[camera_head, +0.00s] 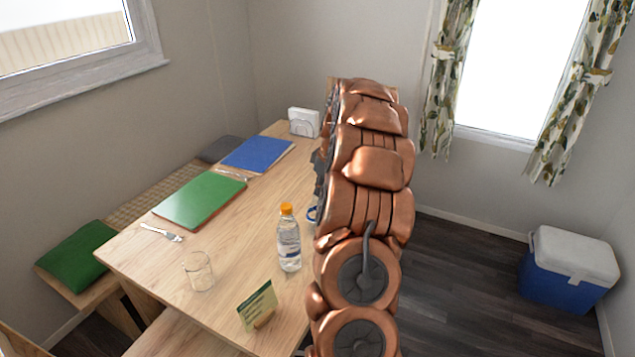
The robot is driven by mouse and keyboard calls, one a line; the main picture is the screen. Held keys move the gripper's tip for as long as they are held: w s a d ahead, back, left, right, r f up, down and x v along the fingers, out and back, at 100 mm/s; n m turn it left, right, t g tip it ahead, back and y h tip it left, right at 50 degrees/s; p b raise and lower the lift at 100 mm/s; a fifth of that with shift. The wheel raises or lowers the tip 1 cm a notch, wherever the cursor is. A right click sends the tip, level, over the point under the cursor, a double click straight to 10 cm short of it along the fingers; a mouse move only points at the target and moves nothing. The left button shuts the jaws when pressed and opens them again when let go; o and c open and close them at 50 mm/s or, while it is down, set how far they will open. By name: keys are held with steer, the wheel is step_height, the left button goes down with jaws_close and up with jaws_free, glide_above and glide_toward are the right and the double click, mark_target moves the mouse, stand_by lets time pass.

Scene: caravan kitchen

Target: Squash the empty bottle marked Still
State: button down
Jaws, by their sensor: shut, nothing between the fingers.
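A clear plastic bottle (289,245) with an orange cap stands upright on the wooden table (235,237), just left of my copper-coloured arm. Its label is too small to read, and I cannot tell whether it is empty.
A blue object (312,214) is partly hidden by my arm. A cool box (569,268) stands on the floor at right.

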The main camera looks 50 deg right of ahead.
steer(key=shift+f, duration=0.9)
steer(key=shift+r, duration=0.1)
steer(key=s, duration=0.1)
steer(key=s+b, duration=0.1)
steer(key=s+r+b, duration=0.1)
steer(key=shift+d+r, duration=0.1)
steer(key=shift+d, duration=0.25)
steer(key=shift+r, duration=0.1)
steer(key=v, duration=1.1)
steer(key=shift+r, duration=0.35)
